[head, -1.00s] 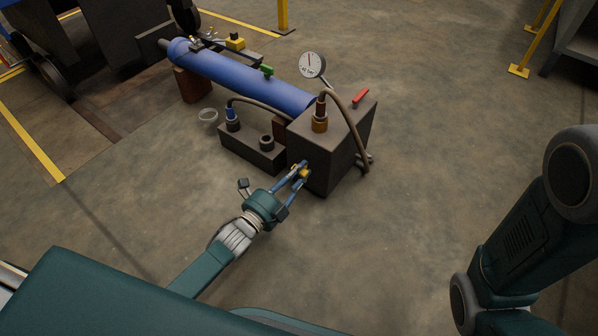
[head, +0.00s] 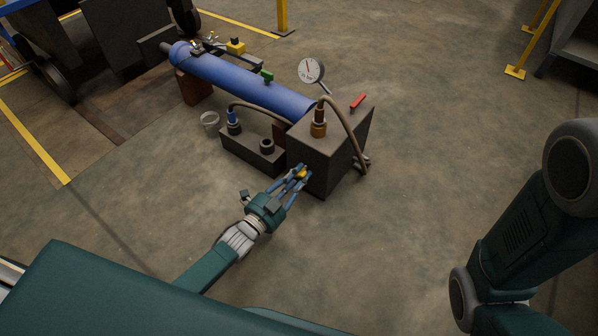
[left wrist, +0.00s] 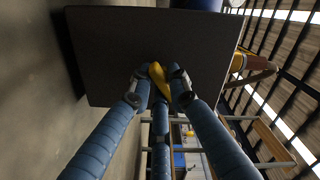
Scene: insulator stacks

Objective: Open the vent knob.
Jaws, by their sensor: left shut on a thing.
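The yellow vent knob (head: 302,173) sits on the side face of a dark box-shaped block (head: 318,167). My left gripper (head: 298,174) reaches this face from the lower left, with its blue fingers shut around the knob. In the left wrist view, the knob (left wrist: 157,77) shows as a tilted yellow piece between the grey fingertips, against the dark face (left wrist: 110,50). The fingers hide part of the knob. My right arm shows at the right edge of the head view; its gripper is out of sight.
A blue cylinder (head: 235,80) lies behind the block. The floor to the right is clear.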

